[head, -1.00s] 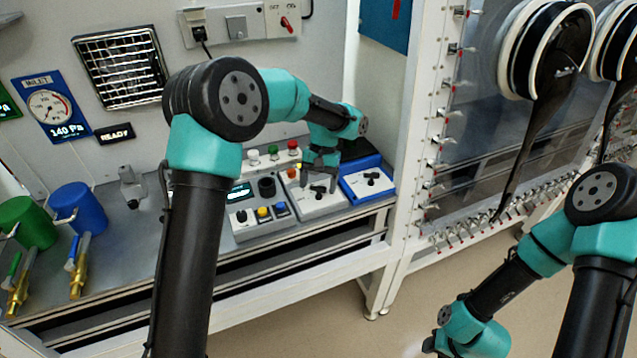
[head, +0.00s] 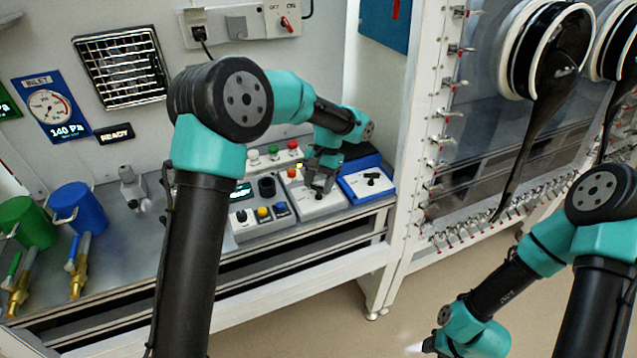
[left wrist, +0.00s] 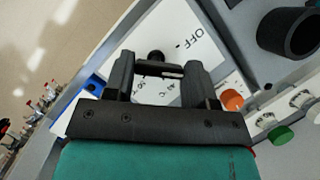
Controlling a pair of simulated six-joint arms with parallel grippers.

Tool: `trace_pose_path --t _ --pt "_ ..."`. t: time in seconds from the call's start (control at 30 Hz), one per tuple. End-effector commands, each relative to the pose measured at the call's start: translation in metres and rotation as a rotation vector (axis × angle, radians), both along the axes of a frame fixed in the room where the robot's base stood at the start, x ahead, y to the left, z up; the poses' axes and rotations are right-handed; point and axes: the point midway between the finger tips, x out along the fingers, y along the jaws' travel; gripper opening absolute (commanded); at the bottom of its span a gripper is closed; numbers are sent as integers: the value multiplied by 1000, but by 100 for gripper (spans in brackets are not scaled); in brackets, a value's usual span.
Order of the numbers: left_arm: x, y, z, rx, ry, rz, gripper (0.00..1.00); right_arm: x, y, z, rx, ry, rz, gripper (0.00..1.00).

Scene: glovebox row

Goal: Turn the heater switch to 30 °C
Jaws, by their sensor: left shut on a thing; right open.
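The heater switch box is a white panel (head: 308,206) with a dark rotary switch, on the bench in the head view. In the left wrist view its white face (left wrist: 176,28) shows the print "OFF" and a partly hidden scale marking. My left gripper (head: 321,184) points down over this box. In the left wrist view its two fingers (left wrist: 160,72) are shut on the dark switch handle (left wrist: 158,69), which lies across between them. The fingers hide part of the scale, so I cannot read the setting. My right gripper (head: 432,345) is low at the bottom, mostly hidden, away from the bench.
A blue box (head: 368,183) with a similar dark switch stands right of the white box. A grey panel (head: 262,222) with coloured buttons and a dark round socket stands on its left. Red, green and white buttons (head: 273,153) sit behind. The bench's front edge is close.

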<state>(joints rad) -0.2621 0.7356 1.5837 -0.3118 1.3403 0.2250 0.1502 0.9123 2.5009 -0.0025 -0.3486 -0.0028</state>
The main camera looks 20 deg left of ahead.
Motion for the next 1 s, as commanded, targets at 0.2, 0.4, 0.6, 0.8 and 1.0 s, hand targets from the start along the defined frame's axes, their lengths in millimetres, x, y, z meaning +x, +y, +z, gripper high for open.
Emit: trace_pose_path --t 0.2,0.4,0.6,0.8,1.0 --pt "0 -1 1 1 -1 -188 27 0 0 0 0 0 0 43" --pt "0 -1 1 0 -1 -218 27 0 0 0 0 0 0 43" --pt "0 -1 1 0 -1 -217 55 0 0 0 0 0 0 43" --pt "0 -1 0 0 -1 -216 74 0 0 0 0 0 0 43" --pt "0 -1 0 0 0 -216 77 0 0 0 0 0 0 43"
